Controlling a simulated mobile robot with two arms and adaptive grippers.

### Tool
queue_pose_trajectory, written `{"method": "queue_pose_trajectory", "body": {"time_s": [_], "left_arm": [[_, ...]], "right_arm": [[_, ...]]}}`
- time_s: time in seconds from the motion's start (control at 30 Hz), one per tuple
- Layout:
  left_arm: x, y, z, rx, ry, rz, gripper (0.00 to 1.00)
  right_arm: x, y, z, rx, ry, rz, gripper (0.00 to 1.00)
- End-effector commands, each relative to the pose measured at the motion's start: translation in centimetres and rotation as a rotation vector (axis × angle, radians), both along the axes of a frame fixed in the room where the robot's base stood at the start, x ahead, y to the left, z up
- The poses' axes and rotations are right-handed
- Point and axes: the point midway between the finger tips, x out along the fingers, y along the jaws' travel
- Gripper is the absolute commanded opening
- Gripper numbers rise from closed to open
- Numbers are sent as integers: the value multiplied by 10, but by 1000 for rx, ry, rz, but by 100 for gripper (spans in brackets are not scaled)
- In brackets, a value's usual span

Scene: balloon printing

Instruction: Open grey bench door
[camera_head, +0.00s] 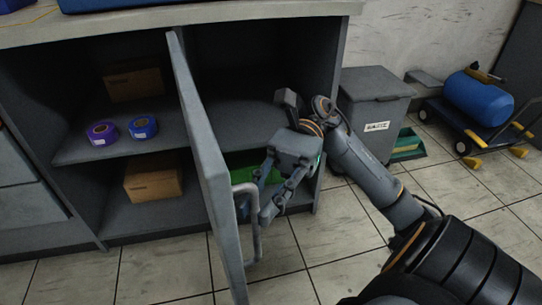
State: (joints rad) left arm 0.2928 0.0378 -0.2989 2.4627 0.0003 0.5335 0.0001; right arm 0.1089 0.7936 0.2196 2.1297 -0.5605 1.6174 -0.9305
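The grey bench door (202,150) stands swung outward, seen nearly edge-on, with the cabinet inside visible on both sides of it. Its grey bar handle (257,240) is on the right-hand face. My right gripper (256,210) comes in from the right and points down and left at the upper part of the handle. Its fingers look spread apart, with the tips close beside the handle; whether they touch it is unclear. My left gripper is out of view.
Shelves hold a purple tape roll (102,133), a blue tape roll (143,127) and cardboard boxes (153,177). A green item (255,163) lies behind my gripper. A grey bin (375,100) and a cart with a blue tank (478,97) stand right. The floor in front is clear.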

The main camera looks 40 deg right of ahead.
Motion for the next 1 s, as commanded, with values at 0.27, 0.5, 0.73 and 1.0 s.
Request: {"method": "queue_pose_trajectory", "body": {"time_s": [0.27, 0.5, 0.73, 1.0], "left_arm": [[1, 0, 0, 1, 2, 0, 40], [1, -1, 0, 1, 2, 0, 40], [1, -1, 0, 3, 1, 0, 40], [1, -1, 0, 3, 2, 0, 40]], "right_arm": [[21, -49, 1, 2, 0, -6, 19], [37, -91, 1, 3, -1, -5, 19], [43, -107, 1, 1, -1, -4, 19], [43, -108, 0, 1, -1, -3, 19]]}}
